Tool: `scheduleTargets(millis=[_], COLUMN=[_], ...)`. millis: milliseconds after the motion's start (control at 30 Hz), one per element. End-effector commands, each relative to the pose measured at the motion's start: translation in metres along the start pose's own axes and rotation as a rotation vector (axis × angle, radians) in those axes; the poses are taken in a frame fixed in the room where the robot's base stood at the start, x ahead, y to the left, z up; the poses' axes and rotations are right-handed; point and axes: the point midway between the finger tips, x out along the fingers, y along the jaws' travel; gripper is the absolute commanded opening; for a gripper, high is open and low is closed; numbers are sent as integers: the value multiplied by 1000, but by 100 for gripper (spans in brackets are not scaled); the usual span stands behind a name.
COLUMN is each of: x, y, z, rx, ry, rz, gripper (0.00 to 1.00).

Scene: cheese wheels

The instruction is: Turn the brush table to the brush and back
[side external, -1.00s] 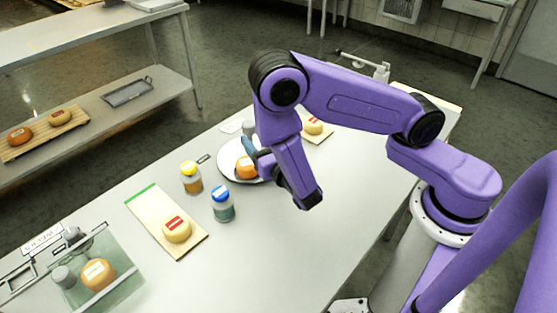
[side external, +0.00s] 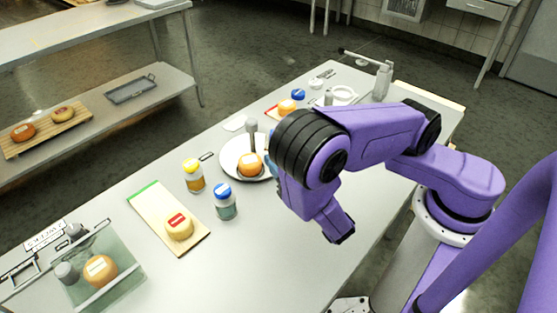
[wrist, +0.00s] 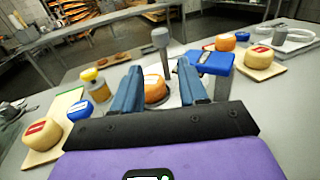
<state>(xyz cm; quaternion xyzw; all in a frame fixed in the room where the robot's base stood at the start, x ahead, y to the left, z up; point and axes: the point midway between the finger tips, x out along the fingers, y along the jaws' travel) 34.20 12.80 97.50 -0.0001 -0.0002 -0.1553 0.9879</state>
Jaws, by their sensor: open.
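A round white plate-like table (side external: 229,157) bears an orange cheese wheel (side external: 249,168). A grey post with a thicker head (side external: 251,127) stands at its far side. I cannot tell whether this post is the brush. In the wrist view, the cheese (wrist: 155,90) shows between and beyond the two blue fingers of my gripper (wrist: 157,72). The fingers are apart, with nothing visibly held. A blue block (wrist: 214,62) sits by the right finger; I cannot tell what it belongs to. In the side view, my arm hides most of the fingers and the round table's right edge.
A yellow-lidded jar (side external: 193,176) and a blue-lidded jar (side external: 223,202) stand left of the gripper. A board (side external: 150,205) with a red-labelled cheese (side external: 179,226) lies near them. A glass tray (side external: 123,270) is at front left. A white ring (side external: 342,94) lies at the back.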

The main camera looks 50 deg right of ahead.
Motion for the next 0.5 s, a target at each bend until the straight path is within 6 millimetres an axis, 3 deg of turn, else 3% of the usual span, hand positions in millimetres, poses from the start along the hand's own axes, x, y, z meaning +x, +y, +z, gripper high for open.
scheduleTargets(millis=[33, 100, 133, 500], x=[0, 0, 0, 0], y=[0, 0, 0, 0], z=[1, 5, 8, 46], rx=[1, 1, 2, 6], ry=[0, 0, 0, 1], rz=[0, 0, 0, 0], gripper=[25, 2, 0, 0])
